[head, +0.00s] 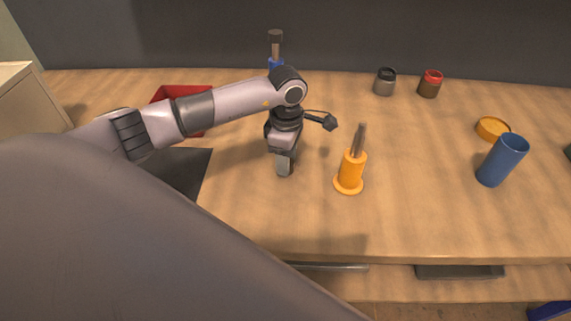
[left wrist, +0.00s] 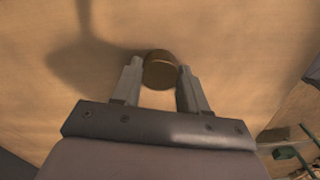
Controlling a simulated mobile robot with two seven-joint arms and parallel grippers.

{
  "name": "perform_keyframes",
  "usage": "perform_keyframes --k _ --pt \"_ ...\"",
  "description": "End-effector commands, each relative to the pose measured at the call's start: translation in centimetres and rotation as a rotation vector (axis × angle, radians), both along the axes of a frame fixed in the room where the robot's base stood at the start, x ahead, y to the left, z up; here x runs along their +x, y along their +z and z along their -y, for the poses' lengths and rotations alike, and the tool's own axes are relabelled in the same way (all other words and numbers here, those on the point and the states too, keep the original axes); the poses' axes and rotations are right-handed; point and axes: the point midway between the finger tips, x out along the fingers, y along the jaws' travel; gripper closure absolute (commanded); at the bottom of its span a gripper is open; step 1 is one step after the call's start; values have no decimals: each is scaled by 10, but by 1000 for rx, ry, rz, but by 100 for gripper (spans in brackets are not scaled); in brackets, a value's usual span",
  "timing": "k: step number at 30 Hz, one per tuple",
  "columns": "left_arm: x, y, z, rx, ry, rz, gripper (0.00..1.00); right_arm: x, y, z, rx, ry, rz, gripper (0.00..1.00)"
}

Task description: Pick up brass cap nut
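The brass cap nut (left wrist: 160,73) is a round, brown-gold piece between the fingertips of my left gripper (left wrist: 160,78) in the left wrist view. Both fingers appear to touch its sides, and the gap between them matches its width. In the head view my left gripper (head: 285,168) points down at the middle of the table, its tip at or very near the surface. The nut is hidden behind the gripper there. My right gripper does not show.
An orange holder with a tool (head: 350,174) stands close right of the gripper. A red bin (head: 180,91) is behind my arm. A blue cup (head: 502,160), an orange lid (head: 492,129) and two small jars (head: 385,83) are farther right. The table (head: 430,200) is clear between them.

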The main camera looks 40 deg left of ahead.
Motion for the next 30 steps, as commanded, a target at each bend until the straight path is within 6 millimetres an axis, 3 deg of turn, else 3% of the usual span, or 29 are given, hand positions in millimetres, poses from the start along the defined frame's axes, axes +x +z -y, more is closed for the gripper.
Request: perform_keyframes --k 11,16,20,30 --pt "0 4 0 -1 0 1 86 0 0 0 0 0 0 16" --pt "1 20 0 -1 -1 4 86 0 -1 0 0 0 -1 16" --pt "2 45 0 0 0 7 86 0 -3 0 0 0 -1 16" --pt "1 146 0 -1 0 8 86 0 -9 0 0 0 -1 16"
